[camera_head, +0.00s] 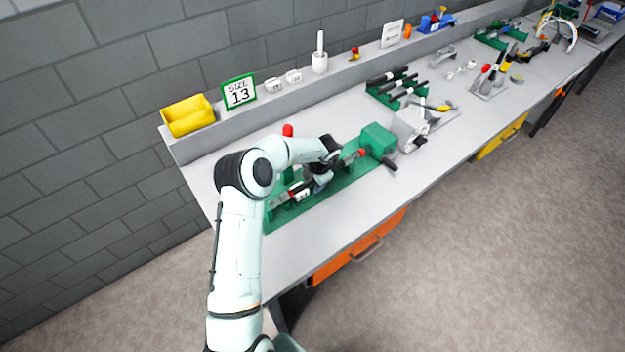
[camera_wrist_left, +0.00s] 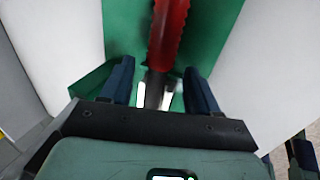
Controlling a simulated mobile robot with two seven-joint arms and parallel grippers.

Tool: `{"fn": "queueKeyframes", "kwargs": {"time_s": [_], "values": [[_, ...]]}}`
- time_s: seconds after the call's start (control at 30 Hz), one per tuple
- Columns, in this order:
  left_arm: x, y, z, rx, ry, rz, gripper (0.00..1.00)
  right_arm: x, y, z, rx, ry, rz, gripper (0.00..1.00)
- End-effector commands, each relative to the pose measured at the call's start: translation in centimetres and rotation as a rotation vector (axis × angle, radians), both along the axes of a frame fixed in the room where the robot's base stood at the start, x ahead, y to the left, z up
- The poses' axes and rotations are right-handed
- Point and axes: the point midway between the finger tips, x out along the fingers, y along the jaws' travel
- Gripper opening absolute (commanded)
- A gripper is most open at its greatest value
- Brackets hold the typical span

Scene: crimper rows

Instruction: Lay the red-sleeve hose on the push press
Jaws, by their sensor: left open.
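The push press is a long green base (camera_head: 340,182) near the bench's left end, with a green block (camera_head: 377,139) at its right end. A dark rod with a red part (camera_head: 361,153) lies along it. A red upright knob (camera_head: 288,130) shows behind my arm. My left gripper (camera_head: 318,182) is low over the base. In the left wrist view its open fingers (camera_wrist_left: 160,90) stand on both sides of a shiny metal piece (camera_wrist_left: 155,92) below a ribbed red part (camera_wrist_left: 168,30). I cannot tell if this is the red-sleeve hose. My right gripper is out of view.
A green rack (camera_head: 372,93) with several dark pieces and a grey machine (camera_head: 410,125) stand right of the press. A SIZE 13 sign (camera_head: 239,92) and a yellow bin (camera_head: 187,115) sit on the back ledge. The bench's front strip is clear.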

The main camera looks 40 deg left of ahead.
Motion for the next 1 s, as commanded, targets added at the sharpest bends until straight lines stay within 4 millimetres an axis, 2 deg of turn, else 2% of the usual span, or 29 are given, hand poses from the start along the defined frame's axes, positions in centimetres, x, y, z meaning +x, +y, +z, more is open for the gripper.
{"fn": "queueKeyframes", "kwargs": {"time_s": [0.17,0.4,0.6,0.77,1.0], "values": [[-0.1,-0.8,3.0,0.002,-0.007,-0.002,0.61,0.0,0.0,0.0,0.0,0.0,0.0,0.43],[-0.7,-2.4,8.2,0.002,-0.007,-0.002,0.61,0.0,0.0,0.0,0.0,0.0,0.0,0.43],[-1.0,-3.4,11.3,0.001,-0.006,-0.001,0.61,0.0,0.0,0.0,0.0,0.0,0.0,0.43],[-1.2,-3.7,12.3,0.001,-0.002,-0.001,0.61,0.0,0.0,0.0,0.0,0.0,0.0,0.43],[-1.2,-3.7,12.5,0.001,-0.003,-0.001,0.61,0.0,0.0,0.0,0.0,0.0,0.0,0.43]]}}
